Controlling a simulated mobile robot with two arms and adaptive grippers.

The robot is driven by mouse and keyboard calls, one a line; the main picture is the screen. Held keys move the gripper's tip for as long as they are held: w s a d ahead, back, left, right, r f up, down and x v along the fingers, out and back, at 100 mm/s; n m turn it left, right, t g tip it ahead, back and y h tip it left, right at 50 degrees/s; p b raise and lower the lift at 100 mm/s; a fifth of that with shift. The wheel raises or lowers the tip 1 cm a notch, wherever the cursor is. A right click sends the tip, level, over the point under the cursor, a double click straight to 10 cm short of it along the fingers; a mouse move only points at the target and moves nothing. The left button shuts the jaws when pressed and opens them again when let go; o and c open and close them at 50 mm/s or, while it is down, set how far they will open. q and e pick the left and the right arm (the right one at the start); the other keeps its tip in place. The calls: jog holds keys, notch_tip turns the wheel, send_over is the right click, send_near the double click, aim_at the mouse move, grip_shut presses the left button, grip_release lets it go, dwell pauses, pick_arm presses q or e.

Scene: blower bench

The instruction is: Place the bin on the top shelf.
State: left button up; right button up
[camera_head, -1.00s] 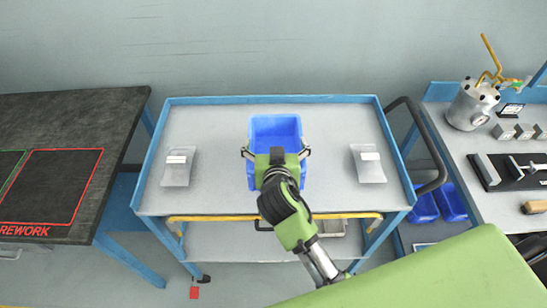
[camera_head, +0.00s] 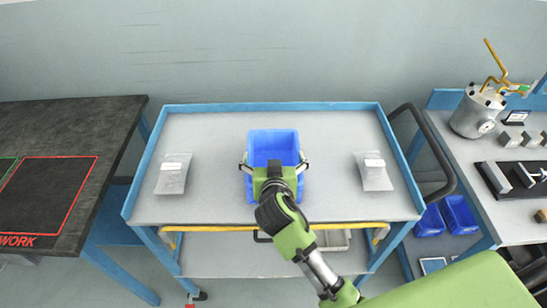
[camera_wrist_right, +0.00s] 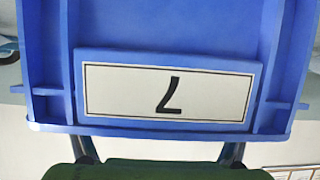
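The blue bin (camera_head: 273,143) is upright over the middle of the grey top shelf (camera_head: 215,200) of a blue-framed cart. I cannot tell whether its base touches the shelf. My right gripper (camera_head: 273,163) comes from the front, with one finger against each side of the bin, and is shut on it. In the right wrist view the bin's blue front (camera_wrist_right: 170,30) fills most of the picture, with a white label (camera_wrist_right: 125,92) whose character appears upside down. The fingertips are hidden there. My left gripper is not in view.
Two clear packets lie on the shelf, left (camera_head: 173,175) and right (camera_head: 373,172) of the bin, with bare surface between. The shelf has a raised blue rim (camera_head: 270,106). A dark bench (camera_head: 100,120) stands left. A bench with a metal pot (camera_head: 476,112) stands right.

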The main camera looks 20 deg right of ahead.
jog(key=b+v, duration=0.1)
jog(key=v, duration=1.1)
jog(key=shift+b, duration=0.4)
jog(key=shift+f, duration=0.15)
